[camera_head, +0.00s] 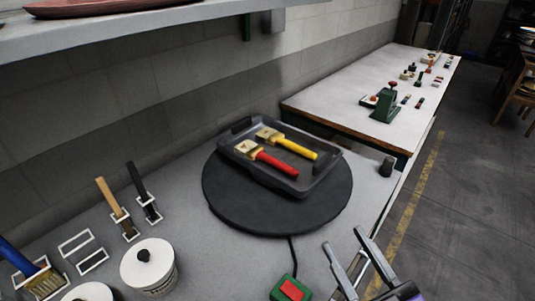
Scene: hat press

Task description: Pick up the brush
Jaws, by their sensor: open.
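Two brushes lie side by side in a dark grey tray (240,126). One brush has a red handle (277,163), the other a yellow handle (300,145); both have pale heads pointing left. The tray sits on a round black turntable (232,211). A blue-handled brush (22,262) stands in a white holder at the lower left. My gripper (350,256) is at the lower right, its two fingers apart and nothing between them. It is to the right of and nearer than the tray, not touching any brush.
A wooden-handled tool (111,201) and a black-handled tool (141,185) stand in white holders at left, near a white lidded pot (140,270). A red switch on a green box (290,290) is cabled to the turntable. A shelf (100,32) overhangs the upper left.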

